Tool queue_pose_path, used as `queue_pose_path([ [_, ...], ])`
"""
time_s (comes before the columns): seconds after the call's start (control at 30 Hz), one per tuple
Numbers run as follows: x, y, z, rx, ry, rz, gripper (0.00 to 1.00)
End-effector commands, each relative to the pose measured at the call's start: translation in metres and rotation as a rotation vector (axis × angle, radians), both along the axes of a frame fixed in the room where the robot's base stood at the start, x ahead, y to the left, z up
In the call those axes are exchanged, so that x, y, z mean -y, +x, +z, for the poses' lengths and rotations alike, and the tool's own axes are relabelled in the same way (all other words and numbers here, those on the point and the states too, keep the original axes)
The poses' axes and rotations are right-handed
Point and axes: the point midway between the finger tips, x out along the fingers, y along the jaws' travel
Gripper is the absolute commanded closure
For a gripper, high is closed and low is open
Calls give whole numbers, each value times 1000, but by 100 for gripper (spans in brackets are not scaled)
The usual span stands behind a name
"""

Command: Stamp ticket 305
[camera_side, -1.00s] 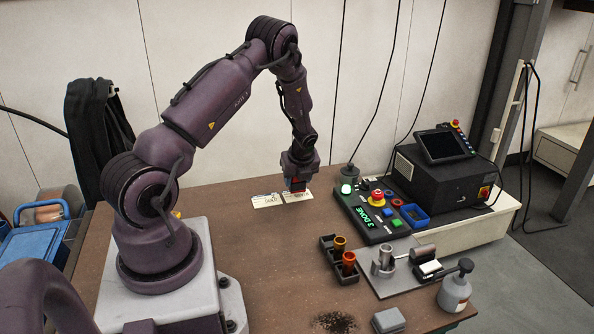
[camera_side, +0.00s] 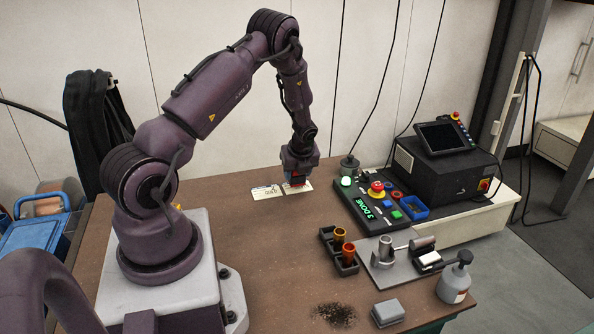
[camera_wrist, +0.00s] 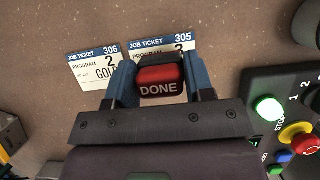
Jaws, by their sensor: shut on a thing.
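My gripper (camera_wrist: 158,82) is shut on a red stamp (camera_wrist: 160,75) marked DONE. Ticket 305 (camera_wrist: 175,44) lies flat on the bench, its lower part hidden behind the stamp and a finger in the wrist view. In the side view my gripper (camera_side: 297,181) is over the right-hand ticket (camera_side: 305,187). I cannot tell whether the stamp touches the paper. Ticket 306 (camera_wrist: 92,62), with program 2 and GOLD printed on it, lies just left of 305; it also shows in the side view (camera_side: 267,192).
A control panel (camera_side: 365,207) with a lit green lamp, a red stop button and coloured buttons stands to the right. A dark holder (camera_side: 330,245) with two orange-brown cups and a metal fixture plate (camera_side: 385,275) are nearer the front.

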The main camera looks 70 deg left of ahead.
Motion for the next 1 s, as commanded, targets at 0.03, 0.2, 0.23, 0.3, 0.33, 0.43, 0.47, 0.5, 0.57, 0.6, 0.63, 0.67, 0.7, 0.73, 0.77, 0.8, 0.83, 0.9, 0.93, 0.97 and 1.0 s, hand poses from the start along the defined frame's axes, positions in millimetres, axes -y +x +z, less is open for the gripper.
queue_pose_path([
  [0.03, 0, 0, -1, 0, 0, 0, 67],
  [0.2, 0, 0, -3, 0, 1, 0, 67],
  [0.23, 0, 0, -3, 0, 1, 0, 67],
  [0.3, 0, 0, -4, 0, 1, 0, 67],
  [0.33, 0, 0, -4, 0, 1, 0, 67],
  [0.43, 0, 0, -6, 0, 1, 0, 67],
  [0.47, 0, 0, -6, 0, 0, 0, 67],
  [0.5, 0, 0, -7, 0, 0, 0, 67],
  [0.57, 0, 0, -7, 0, 0, 0, 67],
  [0.6, 0, 0, -8, 0, 0, 0, 67],
  [0.63, 0, 0, -8, 0, 0, 0, 67],
  [0.67, 0, 0, -8, 0, 0, 0, 67],
  [0.7, 0, 0, -9, 0, 0, 0, 67],
  [0.73, 0, 0, -9, 0, 0, 0, 67],
  [0.77, 0, 0, -10, 0, 0, 0, 67],
  [0.8, 0, 0, -10, 0, 1, 0, 67],
  [0.83, 0, 0, -10, 0, 1, 0, 67],
  [0.9, 0, 0, -10, 0, 0, 0, 67],
  [0.93, 0, 0, -10, 0, 0, 0, 67],
  [0.97, 0, 0, -10, 0, 0, 0, 67],
  [1.0, 0, 0, -10, 0, 0, 0, 67],
])
